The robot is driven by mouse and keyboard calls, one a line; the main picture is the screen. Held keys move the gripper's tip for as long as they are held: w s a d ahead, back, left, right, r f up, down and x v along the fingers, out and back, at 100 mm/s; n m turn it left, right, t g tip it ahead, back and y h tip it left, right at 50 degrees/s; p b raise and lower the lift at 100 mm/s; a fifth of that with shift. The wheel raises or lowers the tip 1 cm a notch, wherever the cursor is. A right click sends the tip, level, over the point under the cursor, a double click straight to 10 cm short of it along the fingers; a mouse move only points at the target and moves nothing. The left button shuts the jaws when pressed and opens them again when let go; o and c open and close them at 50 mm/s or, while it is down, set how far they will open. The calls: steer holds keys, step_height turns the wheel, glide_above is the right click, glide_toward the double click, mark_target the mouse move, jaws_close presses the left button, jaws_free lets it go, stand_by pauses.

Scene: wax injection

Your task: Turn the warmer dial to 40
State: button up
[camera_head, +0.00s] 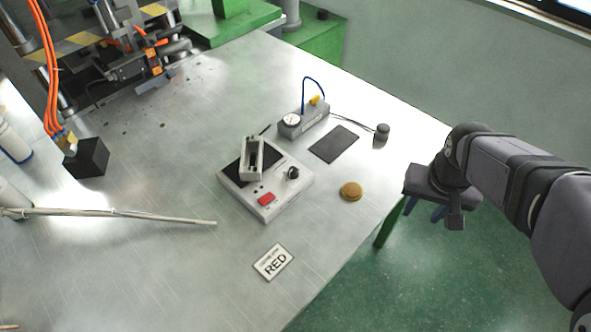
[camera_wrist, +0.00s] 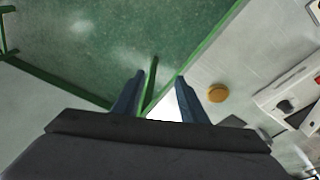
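The warmer (camera_head: 266,184) is a white box on the metal table, with a black dial (camera_head: 292,173) on its top right and a red switch (camera_head: 266,199) near its front. The dial's setting is too small to read. The dial also shows at the right of the wrist view (camera_wrist: 285,106). A grey holder (camera_head: 251,158) stands on the warmer's dark plate. My gripper (camera_head: 438,213) is beyond the table's right edge, apart from the warmer. In the wrist view its two blue fingers (camera_wrist: 158,98) are spread with nothing between them.
A round tan disc (camera_head: 350,191) lies between the warmer and the table edge. Behind are a dark mat (camera_head: 334,144), a gauge box (camera_head: 303,120) and a small black cylinder (camera_head: 381,132). A long rod (camera_head: 130,215) lies at left.

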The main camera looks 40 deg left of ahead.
steer(key=s+a+n+y, duration=0.1)
steer(key=s+a+n, duration=0.1)
steer(key=a, duration=1.1)
steer(key=n+t+y+b, duration=0.1)
steer(key=n+y+b, duration=0.1)
glide_toward(293, 170)
steer(key=shift+p+x, duration=0.8)
steer(key=shift+x, duration=3.3)
steer(key=shift+w, duration=0.1)
steer(key=shift+c, duration=0.3)
steer(key=shift+r, duration=0.1)
jaws_close()
